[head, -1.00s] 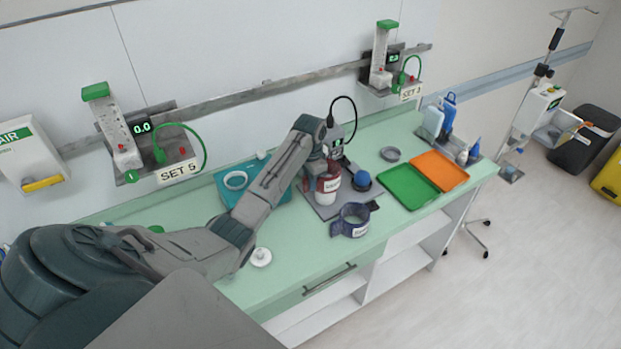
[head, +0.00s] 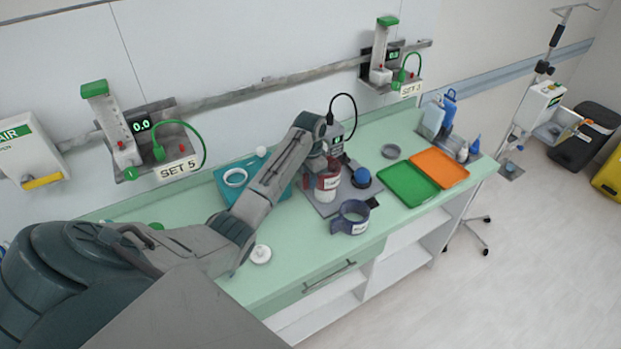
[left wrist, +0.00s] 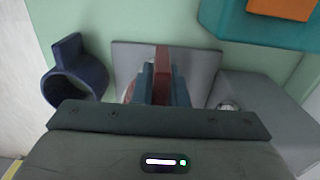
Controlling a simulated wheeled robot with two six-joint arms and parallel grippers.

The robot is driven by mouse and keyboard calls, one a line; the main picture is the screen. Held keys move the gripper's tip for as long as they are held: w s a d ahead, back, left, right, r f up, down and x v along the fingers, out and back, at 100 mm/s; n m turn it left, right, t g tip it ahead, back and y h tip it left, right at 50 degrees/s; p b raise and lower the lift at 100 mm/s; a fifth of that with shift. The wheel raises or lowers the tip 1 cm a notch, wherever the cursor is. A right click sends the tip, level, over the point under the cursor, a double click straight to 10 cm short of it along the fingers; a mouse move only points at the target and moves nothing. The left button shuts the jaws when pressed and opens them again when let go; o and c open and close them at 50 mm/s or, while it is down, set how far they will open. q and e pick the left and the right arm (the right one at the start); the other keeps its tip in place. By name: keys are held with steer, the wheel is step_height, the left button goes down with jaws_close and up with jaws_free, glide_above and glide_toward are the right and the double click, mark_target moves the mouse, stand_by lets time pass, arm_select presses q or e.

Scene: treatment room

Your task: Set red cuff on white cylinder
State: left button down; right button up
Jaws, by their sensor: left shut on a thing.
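The red cuff (head: 333,181) is at the top of the white cylinder (head: 326,196), which stands on a grey plate (head: 318,207) on the green counter. The cuff looks upright and around the cylinder, but whether it is fully seated cannot be told. My left gripper (head: 331,166) reaches in from the left and is shut on the cuff's red tab, which shows between the fingers (left wrist: 161,77) in the left wrist view. The gripper hides much of the cylinder there. My right gripper is not in view.
A dark blue cuff (head: 351,218) lies at the plate's front edge. A blue-topped knob (head: 361,177) stands right of the cylinder. Green (head: 407,184) and orange (head: 440,168) trays lie further right. A teal tray (head: 228,196) is behind my arm.

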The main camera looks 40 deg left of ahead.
arm_select(q)
steer(key=shift+f+b, duration=0.35)
steer(key=shift+f, duration=0.5)
steer(key=shift+f, duration=0.5)
stand_by(0.6)
steer(key=shift+f+b, duration=0.5)
steer(key=shift+f, duration=0.6)
steer(key=shift+f, duration=0.8)
stand_by(0.7)
steer(key=shift+f, duration=0.1)
